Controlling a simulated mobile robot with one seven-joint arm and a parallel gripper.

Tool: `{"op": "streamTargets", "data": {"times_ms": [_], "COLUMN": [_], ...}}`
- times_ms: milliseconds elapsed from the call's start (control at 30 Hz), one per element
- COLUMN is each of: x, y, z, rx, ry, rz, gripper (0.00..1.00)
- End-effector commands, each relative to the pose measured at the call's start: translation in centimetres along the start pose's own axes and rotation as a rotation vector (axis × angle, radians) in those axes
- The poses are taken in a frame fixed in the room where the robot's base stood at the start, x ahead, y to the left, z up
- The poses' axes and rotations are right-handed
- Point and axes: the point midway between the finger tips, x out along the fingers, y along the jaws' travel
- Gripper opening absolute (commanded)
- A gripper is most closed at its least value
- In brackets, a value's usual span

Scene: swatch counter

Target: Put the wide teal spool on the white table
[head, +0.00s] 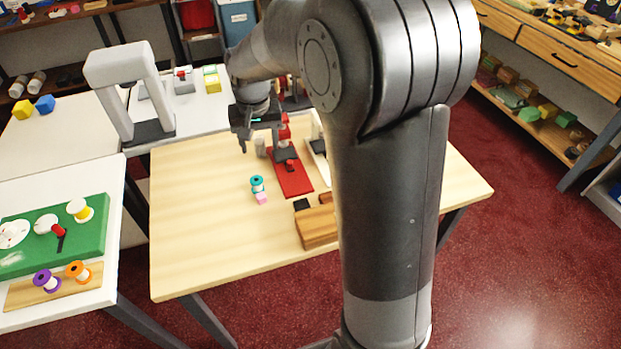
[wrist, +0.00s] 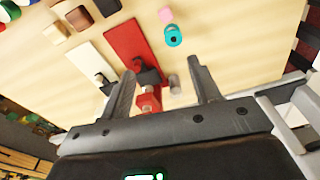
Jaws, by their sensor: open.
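A teal spool (head: 257,184) stands on the light wooden table (head: 200,230), close to a small pink piece (head: 261,198). In the wrist view the teal spool (wrist: 173,36) lies beyond the fingertips, with the pink piece (wrist: 165,15) past it. My gripper (head: 259,143) is open and empty above the far part of the wooden table, behind the spool; its fingers also show in the wrist view (wrist: 160,68). A white table (head: 104,290) stands at the front left. Another white top (head: 70,145) lies behind it. Only one teal spool is visible.
A red press-like device (head: 290,180) and a wooden block (head: 318,228) sit right of the spool. A green board (head: 90,238) and a wooden strip with purple and orange spools (head: 62,283) occupy the front white table. A grey arch (head: 128,90) stands at the back left.

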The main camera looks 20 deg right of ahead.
Motion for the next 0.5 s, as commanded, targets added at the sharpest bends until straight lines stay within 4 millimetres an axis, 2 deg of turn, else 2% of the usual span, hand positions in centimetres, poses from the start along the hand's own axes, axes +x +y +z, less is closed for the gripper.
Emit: {"op": "streamTargets", "data": {"times_ms": [33,200,500], "x": [-1.7,-5.9,-10.7], "y": [0.7,2.6,5.8], "z": [1.1,5.1,12.8], "rx": [-0.006,-0.029,-0.065], "ry": [0.026,0.097,0.223], "rz": [-0.002,-0.008,-0.018], "gripper": [0.57,0.57,0.57]}}
